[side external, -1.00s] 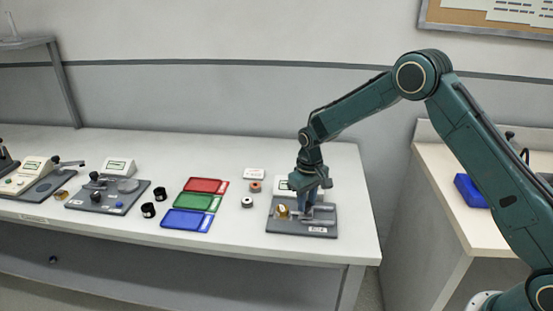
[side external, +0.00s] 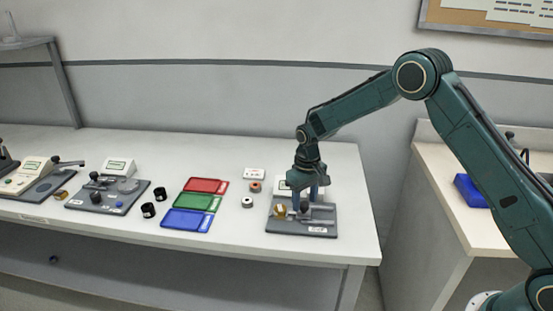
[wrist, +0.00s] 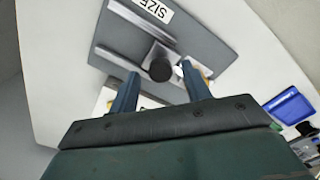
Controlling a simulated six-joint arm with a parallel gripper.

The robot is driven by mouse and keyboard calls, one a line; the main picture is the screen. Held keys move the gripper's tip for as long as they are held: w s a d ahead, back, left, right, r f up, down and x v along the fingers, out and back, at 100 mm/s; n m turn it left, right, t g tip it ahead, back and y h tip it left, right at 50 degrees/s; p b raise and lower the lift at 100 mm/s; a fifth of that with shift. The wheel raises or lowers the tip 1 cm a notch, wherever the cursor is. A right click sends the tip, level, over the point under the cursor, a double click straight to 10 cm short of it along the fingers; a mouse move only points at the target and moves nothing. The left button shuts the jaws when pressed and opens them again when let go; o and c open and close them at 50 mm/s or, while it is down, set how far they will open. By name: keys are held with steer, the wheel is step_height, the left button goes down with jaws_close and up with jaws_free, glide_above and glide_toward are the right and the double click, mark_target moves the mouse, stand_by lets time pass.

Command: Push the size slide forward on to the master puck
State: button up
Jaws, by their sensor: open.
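The size station is a dark grey plate (side external: 290,228) at the right of the bench; the wrist view shows its SIZE label (wrist: 153,9). Its slide (wrist: 150,52) is a light metal block with a black knob (wrist: 160,69), beside metal rails. The master puck (side external: 281,211) is brass-coloured and stands at the plate's left in the side view; a brass edge (wrist: 205,71) shows by the right finger in the wrist view. My gripper (side external: 305,203) is open and low over the station. In the wrist view the knob appears between its fingertips; contact cannot be told.
A pale readout box (side external: 283,184) stands behind the plate, partly hidden by my gripper. Left of the station are two small pucks (side external: 247,202), then red, green and blue trays (side external: 187,220). Another station (side external: 108,196) stands further left. The bench's right edge (side external: 371,215) is close.

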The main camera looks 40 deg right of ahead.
mark_target(304, 204)
step_height(304, 204, up, 13)
stand_by(0.6)
steer(key=shift+r, duration=0.1)
steer(key=s+r+t, duration=0.3)
steer(key=s+r, duration=1.1)
steer(key=s, duration=0.2)
steer(key=s+t, duration=0.2)
steer(key=s, duration=1.7)
steer(key=shift+s+d+f+t, duration=0.25)
steer(key=shift+s+f+t, duration=0.05)
steer(key=shift+s+f, duration=0.1)
